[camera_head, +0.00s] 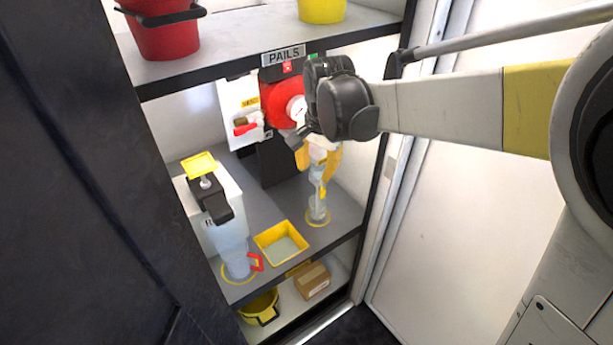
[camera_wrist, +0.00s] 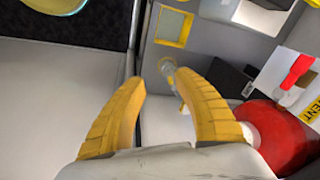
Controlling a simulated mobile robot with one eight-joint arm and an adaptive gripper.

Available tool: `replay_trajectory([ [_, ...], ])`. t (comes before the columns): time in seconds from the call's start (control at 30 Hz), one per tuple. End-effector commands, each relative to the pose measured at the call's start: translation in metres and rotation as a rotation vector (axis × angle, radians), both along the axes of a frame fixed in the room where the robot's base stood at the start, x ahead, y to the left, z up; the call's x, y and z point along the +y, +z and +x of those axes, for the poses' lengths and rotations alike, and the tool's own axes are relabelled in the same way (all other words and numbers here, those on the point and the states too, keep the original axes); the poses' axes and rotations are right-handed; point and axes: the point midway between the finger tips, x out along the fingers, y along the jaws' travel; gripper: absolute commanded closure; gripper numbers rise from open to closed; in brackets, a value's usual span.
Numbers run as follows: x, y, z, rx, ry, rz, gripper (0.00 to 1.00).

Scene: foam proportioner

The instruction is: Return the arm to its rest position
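My arm reaches in from the right in the head view, its wrist in front of the cabinet bay. My gripper (camera_head: 318,165) hangs with its yellow fingers spread, above a clear upright cylinder (camera_head: 318,207) on the middle shelf. In the wrist view the two fingers of my gripper (camera_wrist: 161,78) are apart, with nothing held between them. The cylinder (camera_wrist: 167,68) shows beyond the fingertips. The wrist hides part of the red round device (camera_head: 281,104) on the back wall, which is close to the right finger in the wrist view (camera_wrist: 275,140).
A yellow tray (camera_head: 281,243), a clear jug with a red handle (camera_head: 236,258) and a dispenser (camera_head: 208,195) stand on the middle shelf. Red (camera_head: 166,35) and yellow (camera_head: 322,9) pails sit above. A cabinet post (camera_head: 385,200) is near my forearm. Space before the right panel (camera_head: 450,240) is open.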

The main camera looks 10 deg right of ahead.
Motion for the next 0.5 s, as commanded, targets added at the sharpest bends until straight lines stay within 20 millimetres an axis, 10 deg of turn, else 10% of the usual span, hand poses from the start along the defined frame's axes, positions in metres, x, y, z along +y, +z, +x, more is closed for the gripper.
replay_trajectory([
  [0.5, -0.0048, 0.0044, -0.0056, -0.014, 0.02, -0.003, 0.64],
])
